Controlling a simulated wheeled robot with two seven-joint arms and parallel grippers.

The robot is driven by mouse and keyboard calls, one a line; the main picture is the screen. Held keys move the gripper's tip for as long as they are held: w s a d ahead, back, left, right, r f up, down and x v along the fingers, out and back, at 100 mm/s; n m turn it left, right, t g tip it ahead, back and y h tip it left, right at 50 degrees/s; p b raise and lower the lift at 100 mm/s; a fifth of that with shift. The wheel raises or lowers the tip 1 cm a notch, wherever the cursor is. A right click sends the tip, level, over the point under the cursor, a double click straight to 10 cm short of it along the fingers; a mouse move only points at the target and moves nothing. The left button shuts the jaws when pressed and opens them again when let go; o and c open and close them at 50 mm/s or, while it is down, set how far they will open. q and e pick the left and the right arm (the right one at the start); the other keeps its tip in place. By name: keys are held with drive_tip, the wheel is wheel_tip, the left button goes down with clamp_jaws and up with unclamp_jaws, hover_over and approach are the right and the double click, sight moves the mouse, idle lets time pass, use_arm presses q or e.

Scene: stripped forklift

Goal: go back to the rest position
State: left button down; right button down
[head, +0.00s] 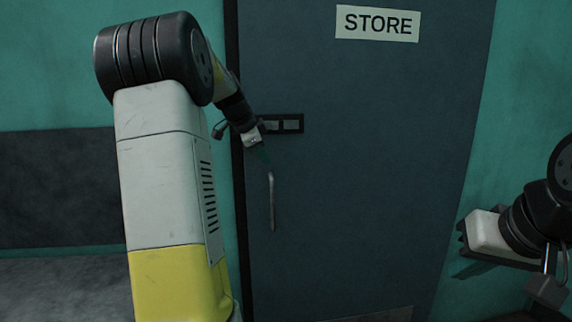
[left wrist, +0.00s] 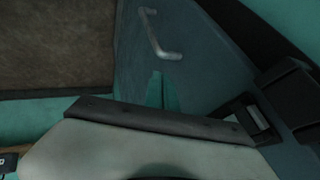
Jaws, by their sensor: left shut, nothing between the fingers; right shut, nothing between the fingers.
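My left gripper (head: 264,154) is in front of the dark door, just below the latch plate and above the door handle. Its pale body and dark fingers are small in the head view. In the left wrist view the fingers (left wrist: 158,90) stick out from a dark bar, close together, with nothing between them. My right gripper (head: 465,242) is at the right edge of the head view, pointing left, right of the door. It is shut and nothing shows in it. Its fingers are dark and hard to make out.
The dark door (head: 370,160) carries a STORE sign (head: 377,24), a black latch plate (head: 290,124) and a vertical bar handle (head: 272,202). The handle also shows in the left wrist view (left wrist: 155,38). Teal walls (head: 60,70) flank the door.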

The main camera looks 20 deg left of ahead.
use_arm(q)
drive_tip(key=s+d+r+n, duration=0.2)
drive_tip(key=s+d, duration=0.4)
drive_tip(key=s, duration=0.2)
drive_tip(key=s+d+r+n, duration=0.1)
drive_tip(key=s+d+n, duration=0.2)
drive_tip(key=s+d, duration=0.35)
drive_tip(key=s+d+f+n, duration=0.2)
drive_tip(key=s+f+n, duration=0.1)
drive_tip(key=s, duration=0.6)
drive_tip(key=s+d+f+n, duration=0.3)
drive_tip(key=s+f, duration=0.1)
drive_tip(key=s, duration=0.5)
drive_tip(key=shift+s+d+f+g, duration=0.3)
drive_tip(key=shift+d+f+g, duration=0.05)
drive_tip(key=shift+g, duration=0.05)
